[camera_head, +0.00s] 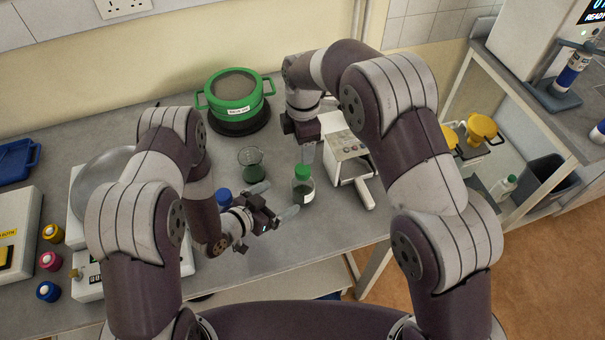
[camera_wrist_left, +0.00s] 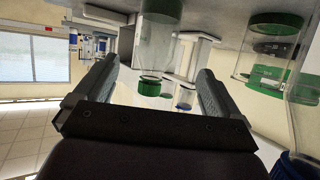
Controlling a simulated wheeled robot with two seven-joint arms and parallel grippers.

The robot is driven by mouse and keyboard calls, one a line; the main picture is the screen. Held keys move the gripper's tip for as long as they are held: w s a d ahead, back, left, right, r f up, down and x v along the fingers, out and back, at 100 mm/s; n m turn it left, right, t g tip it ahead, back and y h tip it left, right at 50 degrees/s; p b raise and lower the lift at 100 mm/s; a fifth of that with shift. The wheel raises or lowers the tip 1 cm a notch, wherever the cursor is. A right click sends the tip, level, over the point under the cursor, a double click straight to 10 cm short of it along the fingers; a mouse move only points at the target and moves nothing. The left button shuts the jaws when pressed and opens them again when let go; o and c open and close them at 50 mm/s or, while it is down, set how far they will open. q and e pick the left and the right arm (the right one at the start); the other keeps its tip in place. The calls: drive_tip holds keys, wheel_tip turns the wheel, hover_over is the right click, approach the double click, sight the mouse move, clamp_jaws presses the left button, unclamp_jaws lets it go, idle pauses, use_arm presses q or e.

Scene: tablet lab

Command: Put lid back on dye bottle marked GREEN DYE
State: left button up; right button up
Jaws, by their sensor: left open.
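A clear bottle (camera_head: 304,193) with dark green liquid stands upright on the bench; its label is too small to read. A green lid (camera_head: 303,172) sits at its top; I cannot tell how firmly it is seated. My left gripper (camera_head: 274,201) is open at the bottle's left, its fingers pointing toward it. In the left wrist view, which is upside down, the bottle (camera_wrist_left: 155,45) and green lid (camera_wrist_left: 150,88) show beyond and between the fingers (camera_wrist_left: 158,85). My right gripper (camera_head: 308,152) points down just behind and above the lid; its jaw state is unclear.
A blue-capped bottle (camera_head: 223,196) is close behind my left gripper. A green pot (camera_head: 234,97) stands at the back; a white device (camera_head: 350,150) is at the right. Several small capped bottles stand at far left.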

sight(307, 183)
drive_tip(key=shift+w, duration=0.15)
drive_tip(key=shift+s+r, duration=0.2)
drive_tip(key=shift+s, duration=0.25)
drive_tip(key=shift+s+r, duration=0.2)
drive_tip(key=shift+s, duration=0.25)
use_arm(q)
drive_tip(key=x, duration=1.2)
drive_tip(key=shift+s+d, duration=0.15)
drive_tip(key=shift+d, duration=0.1)
use_arm(e)
drive_tip(key=shift+w+f, duration=0.15)
drive_tip(key=shift+w, duration=0.2)
use_arm(q)
drive_tip(key=shift+r, duration=0.1)
clamp_jaws()
use_arm(e)
drive_tip(key=n, duration=0.3)
drive_tip(key=shift+n, duration=0.4)
drive_tip(key=n, duration=0.5)
